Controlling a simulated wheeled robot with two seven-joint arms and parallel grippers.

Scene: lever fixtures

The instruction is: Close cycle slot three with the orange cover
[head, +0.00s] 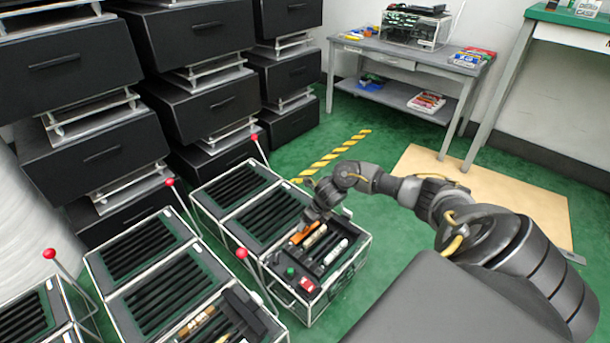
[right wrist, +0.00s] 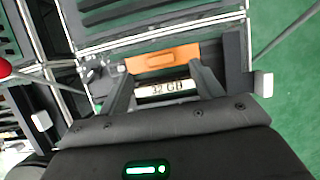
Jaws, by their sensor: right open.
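The orange cover (head: 303,232) is a flat orange bar in the front compartment of the right-hand case (head: 330,292). It shows in the right wrist view as an orange block with a dark slot (right wrist: 163,58). A pale bar marked "32 GB" (right wrist: 167,88) lies just below it in that view. My right gripper (head: 313,218) is open over this compartment. In the right wrist view its two fingers (right wrist: 164,80) stand apart, on either side of the marked bar. I cannot tell whether they touch anything. I cannot tell which slot is number three. My left gripper is not in view.
Red-knobbed levers (head: 241,253) rise beside the cases. Green and red buttons (head: 307,284) sit at the case's front end. Another slotted case (head: 150,262) stands to the left. Black drawer cabinets (head: 205,105) stand behind. A grey table (head: 415,55) is at the back right. Green floor lies between.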

